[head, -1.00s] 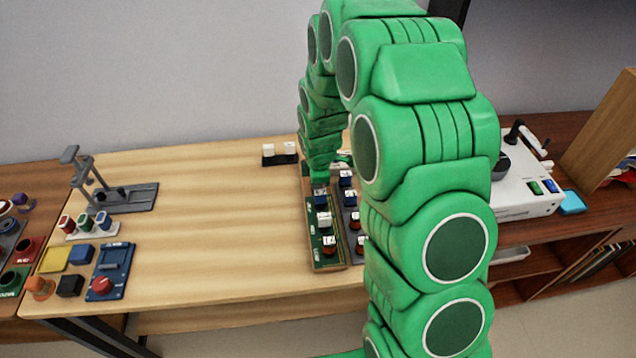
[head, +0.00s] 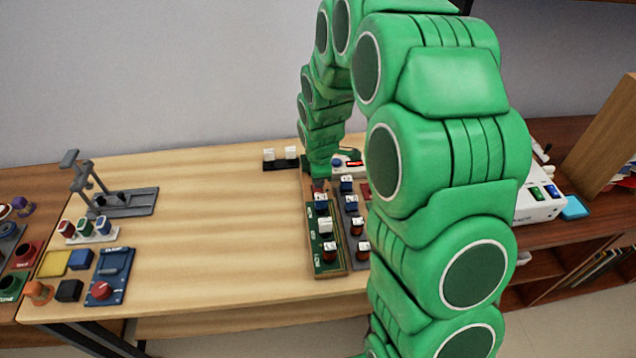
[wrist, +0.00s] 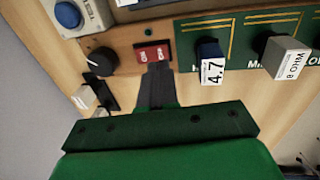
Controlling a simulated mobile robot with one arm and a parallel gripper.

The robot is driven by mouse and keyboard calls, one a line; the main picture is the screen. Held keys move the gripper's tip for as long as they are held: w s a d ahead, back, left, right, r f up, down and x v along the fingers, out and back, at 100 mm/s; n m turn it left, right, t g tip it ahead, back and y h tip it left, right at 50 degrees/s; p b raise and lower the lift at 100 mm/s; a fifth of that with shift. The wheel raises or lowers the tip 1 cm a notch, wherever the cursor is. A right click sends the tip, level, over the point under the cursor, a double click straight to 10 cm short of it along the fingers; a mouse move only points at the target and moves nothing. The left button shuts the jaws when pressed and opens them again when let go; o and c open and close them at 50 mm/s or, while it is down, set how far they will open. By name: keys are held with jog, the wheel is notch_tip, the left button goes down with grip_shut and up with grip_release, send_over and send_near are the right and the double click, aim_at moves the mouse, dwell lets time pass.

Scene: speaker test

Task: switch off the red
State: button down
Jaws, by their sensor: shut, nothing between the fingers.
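A red rocker switch (wrist: 152,53) with white lettering sits on the wooden end of the board in the wrist view. Which side of it is pressed I cannot tell. My gripper (wrist: 157,72) is shut and empty, its dark fingertips right at the switch's near edge. Whether they touch it is unclear. In the head view my gripper (head: 319,184) is down at the far end of the green circuit board (head: 327,262), and the red switch cannot be made out there.
A black knob (wrist: 102,62) and a blue button (wrist: 68,14) lie close left of the switch. Labelled blocks (wrist: 211,62) stand on the board to the right. A meter with a red display (head: 353,163) is behind. The table's middle left is clear.

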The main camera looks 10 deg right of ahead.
notch_tip(320, 180, up, 10)
jog(key=s, duration=0.1)
jog(key=shift+s+f, duration=0.2)
jog(key=shift+s, duration=0.2)
jog(key=s+d+r+m+g, duration=0.1)
jog(key=s+m, duration=0.5)
jog(key=s, duration=0.6)
jog(key=s+d+r+m+g, duration=0.1)
jog(key=s+d+r+m, duration=0.2)
jog(key=s, duration=0.9)
jog(key=s+d+r+m+g, duration=0.1)
jog(key=s+d+r+m, duration=0.1)
jog(key=s+r+m, duration=0.5)
jog(key=s+m, duration=0.2)
jog(key=s, duration=0.3)
jog(key=shift+s+r+g, duration=0.15)
jog(key=shift+s+g, duration=0.15)
jog(key=shift+s, duration=0.1)
